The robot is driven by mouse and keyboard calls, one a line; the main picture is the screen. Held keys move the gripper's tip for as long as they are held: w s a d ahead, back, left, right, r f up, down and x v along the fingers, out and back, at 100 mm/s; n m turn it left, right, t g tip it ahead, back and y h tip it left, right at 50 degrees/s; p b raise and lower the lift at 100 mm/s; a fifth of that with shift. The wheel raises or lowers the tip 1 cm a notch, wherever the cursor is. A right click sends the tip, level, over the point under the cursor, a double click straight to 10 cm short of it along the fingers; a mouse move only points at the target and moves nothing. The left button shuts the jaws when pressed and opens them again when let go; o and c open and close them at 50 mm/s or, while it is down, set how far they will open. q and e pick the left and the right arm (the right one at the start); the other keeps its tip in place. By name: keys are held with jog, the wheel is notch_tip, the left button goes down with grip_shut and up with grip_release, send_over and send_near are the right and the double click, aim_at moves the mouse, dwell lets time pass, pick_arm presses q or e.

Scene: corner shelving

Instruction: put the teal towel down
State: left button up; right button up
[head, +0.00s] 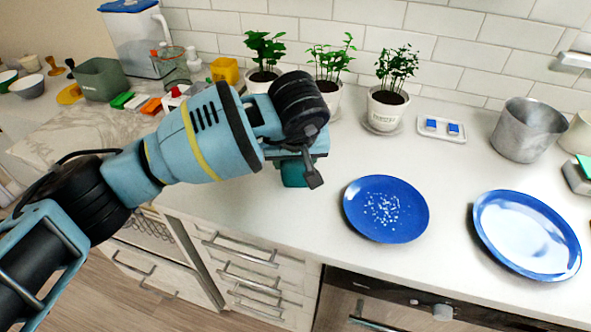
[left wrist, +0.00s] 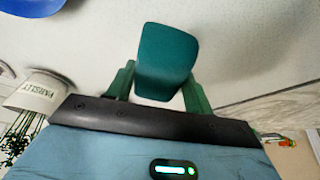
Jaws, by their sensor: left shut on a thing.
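The teal towel (left wrist: 165,62) is held between the two fingers of my left gripper (left wrist: 160,80) in the left wrist view. In the head view a small part of the towel (head: 293,174) shows below my left gripper (head: 308,168), over the counter near its front edge. My left gripper is shut on it. The wrist hides most of the towel in the head view, and I cannot tell whether it touches the counter. My right gripper is not in view.
A blue plate (head: 408,228) with white bits lies right of the gripper, and another blue plate (head: 526,234) lies farther right. Potted plants (head: 385,108) stand along the wall. A metal pot (head: 528,130) stands at the back right. The counter between gripper and plate is clear.

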pick_arm(q)
jog(key=shift+s+d+f, duration=0.1)
jog(key=shift+s+f, duration=0.05)
jog(key=shift+f, duration=1.4)
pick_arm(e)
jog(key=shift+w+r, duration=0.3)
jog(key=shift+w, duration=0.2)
pick_arm(q)
jog(key=shift+f, duration=0.25)
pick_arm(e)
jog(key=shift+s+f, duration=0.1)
pick_arm(q)
jog(key=o, duration=0.9)
jog(key=shift+r, duration=0.1)
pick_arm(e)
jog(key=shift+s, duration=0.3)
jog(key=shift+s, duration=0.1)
pick_arm(q)
jog(key=shift+r, duration=0.5)
jog(key=v, duration=1.1)
jog(key=shift+s+r+p, duration=0.15)
jog(key=shift+p, duration=0.15)
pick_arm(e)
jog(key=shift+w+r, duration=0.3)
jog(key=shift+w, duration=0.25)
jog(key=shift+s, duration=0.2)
